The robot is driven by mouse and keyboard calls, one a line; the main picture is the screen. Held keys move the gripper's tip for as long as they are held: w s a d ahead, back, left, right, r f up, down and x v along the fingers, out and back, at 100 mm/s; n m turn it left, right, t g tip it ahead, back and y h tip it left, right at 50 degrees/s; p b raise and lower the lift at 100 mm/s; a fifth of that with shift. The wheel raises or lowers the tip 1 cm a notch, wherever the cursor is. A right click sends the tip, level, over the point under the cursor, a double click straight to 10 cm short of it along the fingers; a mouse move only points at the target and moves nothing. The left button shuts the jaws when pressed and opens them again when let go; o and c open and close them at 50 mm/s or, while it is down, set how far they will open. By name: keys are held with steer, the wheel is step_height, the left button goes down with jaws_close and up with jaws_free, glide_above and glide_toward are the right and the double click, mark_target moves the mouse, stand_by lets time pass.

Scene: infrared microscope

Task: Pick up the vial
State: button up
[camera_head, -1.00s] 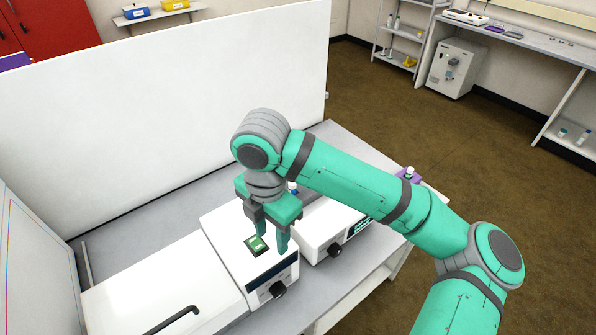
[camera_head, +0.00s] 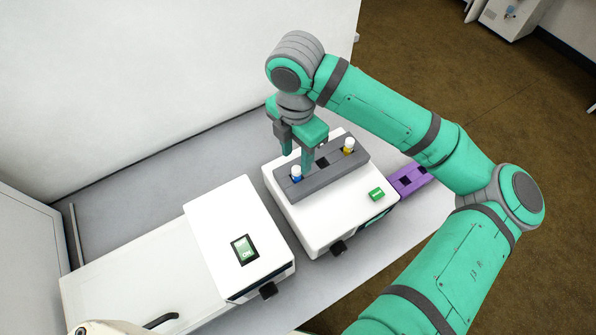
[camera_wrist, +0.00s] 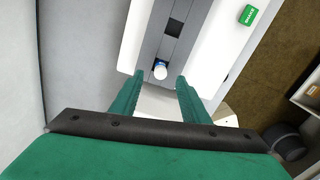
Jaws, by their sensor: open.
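A vial with a white cap and blue body (camera_head: 296,175) stands upright in the left end of a grey rack (camera_head: 318,178). A second vial with a white cap and yellow body (camera_head: 348,147) stands in the rack's right end. My gripper (camera_head: 297,160) is open and points down beside the blue vial. In the wrist view the blue vial's cap (camera_wrist: 160,72) shows between and just beyond the two fingertips (camera_wrist: 160,80), with nothing held. The lower parts of both vials are hidden in the rack.
A purple rack (camera_head: 410,180) lies at the right. A white partition (camera_head: 150,90) rises behind the grey table.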

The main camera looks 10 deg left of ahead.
mark_target(296, 169)
steer(key=shift+s+f, duration=0.2)
steer(key=shift+f, duration=0.75)
steer(key=shift+w+f, duration=0.1)
steer(key=shift+f, duration=2.1)
jaws_close()
